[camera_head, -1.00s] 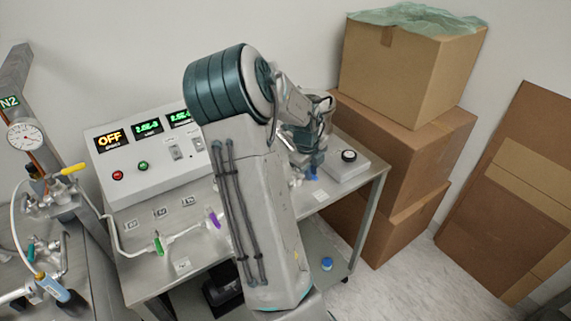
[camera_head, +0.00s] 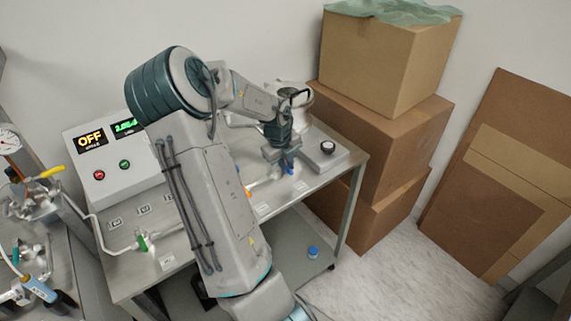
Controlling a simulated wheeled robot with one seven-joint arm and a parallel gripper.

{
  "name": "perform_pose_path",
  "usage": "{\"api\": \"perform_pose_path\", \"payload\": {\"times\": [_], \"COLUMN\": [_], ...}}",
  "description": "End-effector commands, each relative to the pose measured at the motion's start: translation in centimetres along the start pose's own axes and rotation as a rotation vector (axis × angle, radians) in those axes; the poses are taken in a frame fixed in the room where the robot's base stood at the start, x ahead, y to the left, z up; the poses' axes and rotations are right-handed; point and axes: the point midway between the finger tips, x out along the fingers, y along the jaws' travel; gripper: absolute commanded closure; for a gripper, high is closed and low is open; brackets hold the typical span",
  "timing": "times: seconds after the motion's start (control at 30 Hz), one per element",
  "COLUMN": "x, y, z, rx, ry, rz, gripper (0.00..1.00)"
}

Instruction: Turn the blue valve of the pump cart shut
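The pump cart (camera_head: 132,286) is a metal table with a grey control panel at its left. The blue valve (camera_head: 290,167) shows as a small blue handle near the cart's right end, partly hidden by my gripper. My gripper (camera_head: 284,160) points down right at the blue handle. Its fingers look small and dark, and I cannot tell whether they touch the handle or how far apart they are. A green valve handle (camera_head: 143,242) is on the pipe at the left. A bit of an orange handle (camera_head: 247,191) shows beside my arm, which hides the middle of the pipe.
The panel display (camera_head: 90,139) reads OFF. Stacked cardboard boxes (camera_head: 385,62) stand behind the cart's right end. A blue-capped item (camera_head: 313,252) is on the lower shelf. Floor at the right is clear.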

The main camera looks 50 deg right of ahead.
Motion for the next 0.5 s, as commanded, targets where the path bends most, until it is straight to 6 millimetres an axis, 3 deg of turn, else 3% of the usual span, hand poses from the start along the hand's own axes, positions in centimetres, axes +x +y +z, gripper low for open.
{"api": "perform_pose_path", "payload": {"times": [0.03, 0.07, 0.1, 0.37, 0.5], "x": [-0.1, -0.1, -0.1, -0.1, -1.1], "y": [0.0, 0.0, 0.0, 0.0, 0.0], "z": [0.1, 0.1, 0.1, 0.1, 0.2], "rx": [0.000, 0.000, -0.001, -0.002, -0.003], "ry": [-0.002, -0.002, -0.002, -0.001, -0.004], "rz": [-0.001, -0.001, -0.001, 0.000, -0.002], "gripper": [0.76, 0.67, 0.65, 0.65, 0.65]}}
